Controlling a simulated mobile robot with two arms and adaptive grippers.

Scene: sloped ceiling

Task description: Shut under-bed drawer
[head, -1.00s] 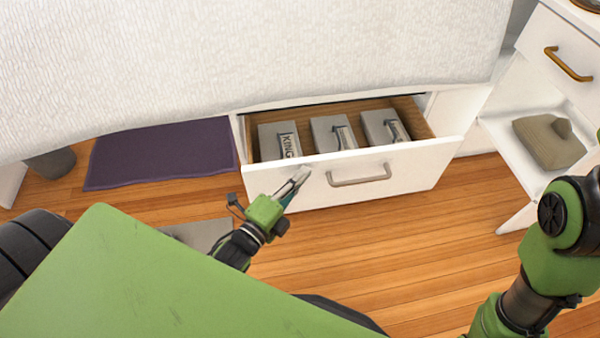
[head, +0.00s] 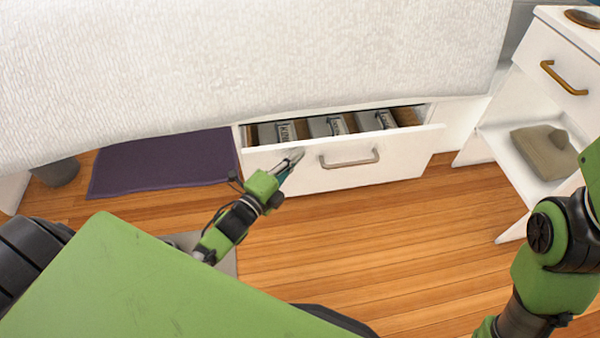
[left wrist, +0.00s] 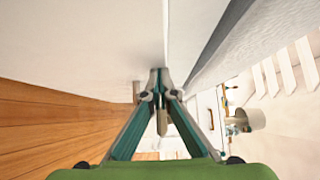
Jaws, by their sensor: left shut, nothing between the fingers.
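The under-bed drawer (head: 400,163) is white with a grey bar handle (head: 349,160). It is partly open below the bed (head: 250,60), and several grey boxes (head: 322,126) with printed labels show inside. My left gripper (head: 296,158) is shut and empty, with its tips at the left part of the drawer front, left of the handle. In the left wrist view the closed fingertips (left wrist: 160,78) meet a pale surface; I cannot tell how firmly they touch. My right gripper is out of view; only part of my right arm shows at the right.
A white nightstand (head: 535,60) with a brass handle stands at the right, a folded beige cloth (head: 545,150) on its shelf. A purple mat (head: 165,165) and a dark grey bin (head: 55,172) lie to the left. The wooden floor (head: 370,230) before the drawer is clear.

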